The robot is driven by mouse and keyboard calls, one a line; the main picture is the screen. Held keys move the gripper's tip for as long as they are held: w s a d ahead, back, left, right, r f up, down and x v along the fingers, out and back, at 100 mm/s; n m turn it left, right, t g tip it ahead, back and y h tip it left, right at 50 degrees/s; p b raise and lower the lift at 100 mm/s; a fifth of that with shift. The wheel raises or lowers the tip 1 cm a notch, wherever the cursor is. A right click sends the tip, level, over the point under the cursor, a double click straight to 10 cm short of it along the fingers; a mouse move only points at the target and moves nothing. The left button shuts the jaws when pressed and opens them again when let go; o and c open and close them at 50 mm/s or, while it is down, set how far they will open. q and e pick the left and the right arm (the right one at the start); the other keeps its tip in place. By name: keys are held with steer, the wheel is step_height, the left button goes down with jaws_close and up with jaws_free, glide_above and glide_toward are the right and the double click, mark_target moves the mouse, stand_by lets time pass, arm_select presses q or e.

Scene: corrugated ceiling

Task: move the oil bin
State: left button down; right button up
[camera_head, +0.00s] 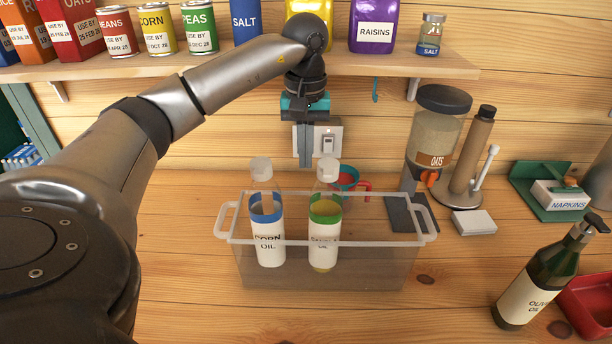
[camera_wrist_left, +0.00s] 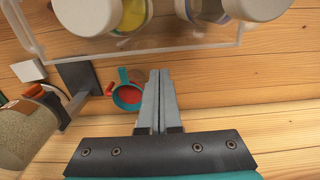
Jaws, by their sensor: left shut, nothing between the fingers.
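The oil bin (camera_head: 355,268) is a clear, translucent tub with a white rim and side handles, standing on the wooden counter. It holds a corn oil bottle (camera_head: 268,240) with a blue band and a second oil bottle (camera_head: 324,232) with a green band. My left gripper (camera_head: 304,165) is shut and empty, pointing down behind the bin near the wall, apart from the rim. In the left wrist view its closed fingers (camera_wrist_left: 160,75) point toward the bin's rim (camera_wrist_left: 190,50). My right gripper does not show.
An oats dispenser (camera_head: 436,130) and a paper towel holder (camera_head: 470,150) stand back right. An olive oil bottle (camera_head: 540,280) and a napkin holder (camera_head: 545,190) are farther right. A loaded shelf (camera_head: 380,62) hangs above.

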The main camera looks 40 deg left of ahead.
arm_select(q)
step_height(320, 180, down, 9)
stand_by(0.3)
stand_by(0.4)
